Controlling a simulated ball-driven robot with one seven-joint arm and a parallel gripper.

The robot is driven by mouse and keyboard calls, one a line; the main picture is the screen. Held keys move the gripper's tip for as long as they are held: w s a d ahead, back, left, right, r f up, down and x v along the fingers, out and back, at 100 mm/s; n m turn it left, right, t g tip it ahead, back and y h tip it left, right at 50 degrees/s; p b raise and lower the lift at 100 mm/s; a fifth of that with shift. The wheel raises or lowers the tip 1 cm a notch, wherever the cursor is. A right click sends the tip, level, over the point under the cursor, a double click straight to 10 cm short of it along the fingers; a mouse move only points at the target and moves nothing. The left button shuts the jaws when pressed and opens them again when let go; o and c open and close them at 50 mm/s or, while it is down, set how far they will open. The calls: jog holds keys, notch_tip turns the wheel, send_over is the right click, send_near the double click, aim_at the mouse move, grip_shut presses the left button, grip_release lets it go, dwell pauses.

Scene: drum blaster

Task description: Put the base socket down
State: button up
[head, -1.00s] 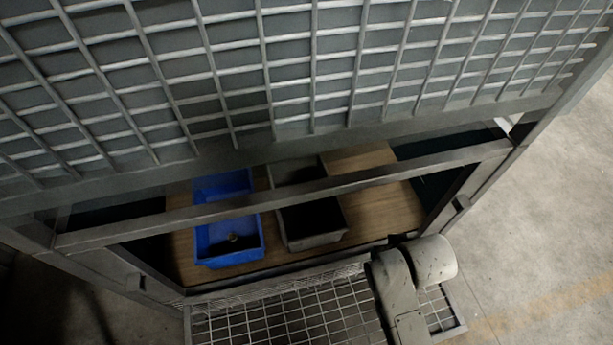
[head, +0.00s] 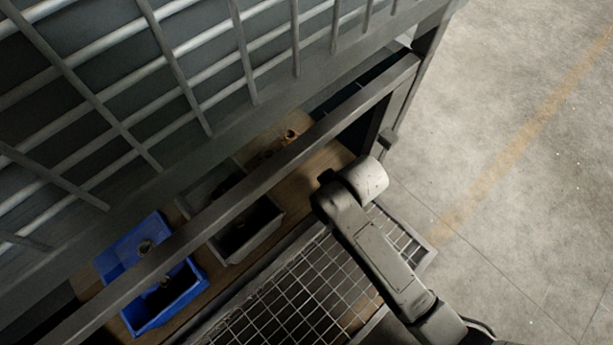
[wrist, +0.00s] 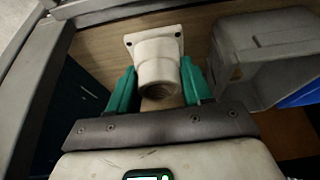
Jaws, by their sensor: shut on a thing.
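In the wrist view, the base socket (wrist: 157,58) is a pale, off-white fitting with a round threaded neck and a square flange with corner holes. My gripper (wrist: 158,78) has green fingers shut on the socket's neck from both sides. The flange points away from my gripper, over the wooden tabletop (wrist: 98,45). I cannot tell whether the flange touches the wood. In the head view, my arm reaches to the cabinet opening, and my gripper cannot be made out there.
A grey bin (head: 274,224) stands close right of the socket in the wrist view (wrist: 232,62). A blue bin (head: 137,326) holding small parts is beyond it. A small brass-coloured thing (head: 291,134) shows behind the metal crossbar (head: 215,205). A wire-mesh shelf (head: 262,318) lies in front.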

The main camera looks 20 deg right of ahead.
jog(key=w+f+b, duration=0.1)
jog(key=w+f, duration=0.1)
jog(key=w, duration=0.1)
jog(key=w+f+b, duration=0.1)
jog(key=w+f, duration=0.2)
jog(key=w+f+b, duration=0.1)
jog(key=w+f, duration=0.1)
jog(key=w, duration=0.1)
jog(key=shift+d+f, duration=0.3)
jog(key=shift+d, duration=0.05)
jog(key=shift+w+f+b, duration=0.15)
jog(key=shift+f+b, duration=0.35)
jog(key=shift+f, duration=1.15)
jog(key=shift+f, duration=0.15)
jog(key=o, duration=1.2)
jog(key=shift+c, duration=0.2)
